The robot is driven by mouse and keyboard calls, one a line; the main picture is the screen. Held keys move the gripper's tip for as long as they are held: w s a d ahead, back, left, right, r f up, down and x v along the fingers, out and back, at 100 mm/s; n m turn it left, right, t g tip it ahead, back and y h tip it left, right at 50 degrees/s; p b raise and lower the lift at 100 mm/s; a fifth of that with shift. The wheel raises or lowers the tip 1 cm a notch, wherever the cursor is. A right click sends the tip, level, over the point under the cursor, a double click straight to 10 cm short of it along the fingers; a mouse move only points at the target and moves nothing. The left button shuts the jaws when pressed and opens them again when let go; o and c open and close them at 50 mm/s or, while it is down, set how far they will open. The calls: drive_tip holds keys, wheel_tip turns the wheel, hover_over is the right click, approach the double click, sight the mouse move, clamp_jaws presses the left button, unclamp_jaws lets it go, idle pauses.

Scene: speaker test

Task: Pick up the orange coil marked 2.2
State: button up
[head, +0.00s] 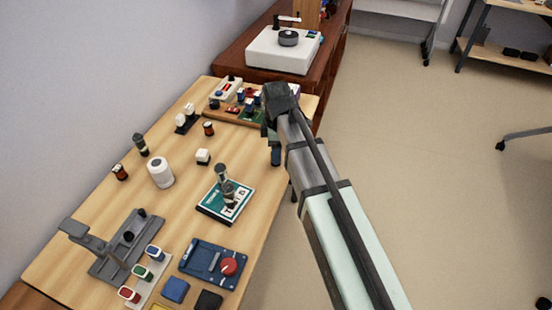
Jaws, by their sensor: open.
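Two small coils with orange-brown bodies and dark ends stand on the wooden table (150,215). One coil (120,173) is near the table's left edge. The other coil (208,129) is farther back, in front of the small white-topped parts. Their markings are too small to read, so I cannot tell which is 2.2. My gripper (275,157) hangs over the table's right edge, to the right of both coils and apart from them. It is open; its fingertips show only small and dark, and I see nothing between them.
A grey fixture (120,250) and a blue box with a red knob (205,262) are in front. A crowded board (221,113) lies at the back.

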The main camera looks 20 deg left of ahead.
drive_tip(key=shift+w+f, duration=0.15)
drive_tip(key=shift+f, duration=2.25)
drive_tip(key=shift+c, duration=0.5)
drive_tip(key=c, duration=1)
drive_tip(key=shift+r, duration=0.1)
